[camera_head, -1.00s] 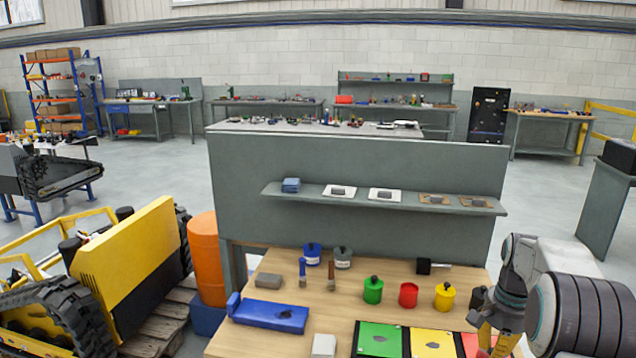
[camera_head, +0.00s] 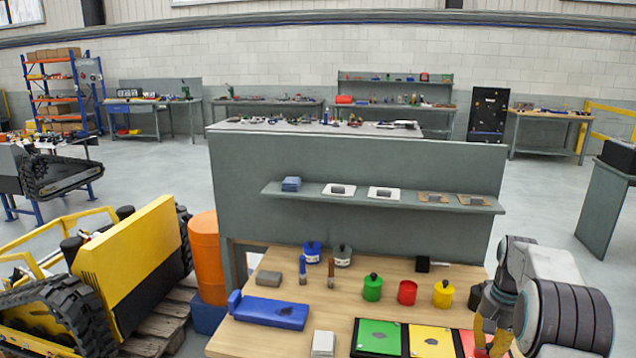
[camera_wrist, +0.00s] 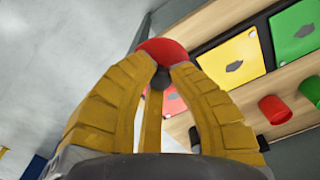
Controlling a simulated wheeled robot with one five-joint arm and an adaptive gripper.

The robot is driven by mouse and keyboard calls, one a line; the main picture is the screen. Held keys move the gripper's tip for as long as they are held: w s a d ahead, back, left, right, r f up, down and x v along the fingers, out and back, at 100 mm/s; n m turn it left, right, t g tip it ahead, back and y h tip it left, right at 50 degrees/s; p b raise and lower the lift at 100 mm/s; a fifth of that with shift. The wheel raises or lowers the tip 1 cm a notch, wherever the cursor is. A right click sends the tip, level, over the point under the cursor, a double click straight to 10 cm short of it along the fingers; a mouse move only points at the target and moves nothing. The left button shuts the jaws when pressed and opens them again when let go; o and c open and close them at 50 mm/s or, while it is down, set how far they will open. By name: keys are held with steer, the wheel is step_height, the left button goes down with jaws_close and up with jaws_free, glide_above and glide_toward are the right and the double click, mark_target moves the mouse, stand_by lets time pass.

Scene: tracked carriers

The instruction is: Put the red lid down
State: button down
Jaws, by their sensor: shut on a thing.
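The red lid (camera_wrist: 160,49) shows in the wrist view at the tips of my gripper (camera_wrist: 161,76). My gripper is shut on its black knob. In the head view my gripper (camera_head: 490,341) is at the lower right, over the red mat (camera_head: 466,339). I cannot clearly pick out the lid there. The red mat also shows behind the fingers in the wrist view (camera_wrist: 173,104), partly hidden. I cannot tell whether the lid touches it. The red pot (camera_head: 407,293) stands without a lid on the table, and also shows in the wrist view (camera_wrist: 274,109).
The green pot (camera_head: 372,288) and yellow pot (camera_head: 443,294) stand lidded beside the red pot. A green mat (camera_head: 378,338) and yellow mat (camera_head: 431,342) lie left of the red mat. A grey panel (camera_head: 350,225) stands behind.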

mark_target(476, 356)
steer(key=shift+n, duration=0.9)
steer(key=a+f, duration=0.2)
steer(key=f, duration=0.1)
steer(key=a+f, duration=0.1)
steer(key=shift+s+f, duration=0.15)
steer(key=shift+s, duration=0.1)
steer(key=s+a+f+n, duration=0.1)
steer(key=a+f+n, duration=0.1)
steer(key=a, duration=0.6)
steer(key=s+a+f+n, duration=0.2)
steer(key=a+f, duration=0.3)
steer(key=a, duration=0.4)
steer(key=shift+f, duration=0.15)
